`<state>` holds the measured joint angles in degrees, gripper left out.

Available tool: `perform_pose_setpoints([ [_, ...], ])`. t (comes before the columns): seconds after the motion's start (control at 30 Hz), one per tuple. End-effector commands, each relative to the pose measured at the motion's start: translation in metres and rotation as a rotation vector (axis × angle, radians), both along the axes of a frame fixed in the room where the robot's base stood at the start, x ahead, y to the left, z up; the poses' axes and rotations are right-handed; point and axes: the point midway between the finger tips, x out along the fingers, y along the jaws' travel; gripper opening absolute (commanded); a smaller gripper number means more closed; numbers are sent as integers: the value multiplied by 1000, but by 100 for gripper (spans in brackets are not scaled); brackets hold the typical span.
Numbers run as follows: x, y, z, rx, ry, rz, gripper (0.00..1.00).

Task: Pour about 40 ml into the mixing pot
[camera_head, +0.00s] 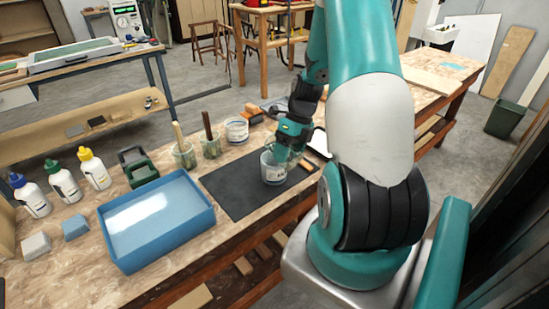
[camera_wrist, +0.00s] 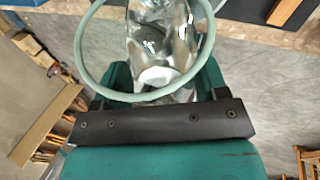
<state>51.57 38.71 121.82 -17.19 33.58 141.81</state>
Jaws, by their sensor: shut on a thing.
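A clear vessel (camera_head: 273,168) with a pale mark on its side shows at the front of my gripper (camera_head: 287,152), over the black mat. I cannot tell whether it touches the mat. In the wrist view, my gripper (camera_wrist: 161,85) has its teal fingers on either side of a clear vessel (camera_wrist: 150,35), shut on it. A round pale-green rim (camera_wrist: 83,60) crosses the front of that view, with shiny clear walls and a whitish patch inside. The vessel's contents and level cannot be read. I cannot tell which container is the mixing pot.
A blue tray (camera_head: 155,250) stands left of the black mat (camera_head: 230,190). Two brush jars (camera_head: 184,156) and a white tub (camera_head: 236,129) stand behind the mat. Several capped bottles (camera_head: 64,183) are at the left. An orange-brown block (camera_head: 252,108) lies behind.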

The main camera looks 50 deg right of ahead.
Motion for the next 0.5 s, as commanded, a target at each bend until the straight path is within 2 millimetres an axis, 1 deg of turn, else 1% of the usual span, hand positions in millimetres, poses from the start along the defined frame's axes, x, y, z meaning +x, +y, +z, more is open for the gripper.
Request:
perform_pose_setpoints([
  [0.5,-7,1,-1,11,46,0,35],
])
